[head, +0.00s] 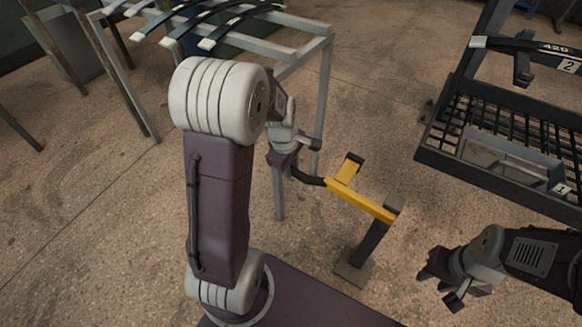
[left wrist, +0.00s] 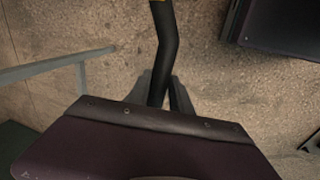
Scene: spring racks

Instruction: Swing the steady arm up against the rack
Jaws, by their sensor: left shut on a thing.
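The steady arm (head: 360,201) is a yellow bar with a short yellow stub and a black, bent handle (head: 312,181). Its right end meets the top of a dark post (head: 372,245) on a floor plate. My left gripper (head: 296,170) is shut on the handle, beside a leg of the grey rack (head: 322,95). In the left wrist view the black handle (left wrist: 166,45) runs between my left fingers (left wrist: 160,92); the wrist housing hides its near end. My right gripper (head: 438,289) is open and empty at the lower right, apart from the post.
Dark leaf springs (head: 235,32) lie across the grey rack's top. A black rack (head: 500,183) with a mesh shelf, a grey tray and a spring stands at the right. Bare floor (head: 385,110) lies between the racks.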

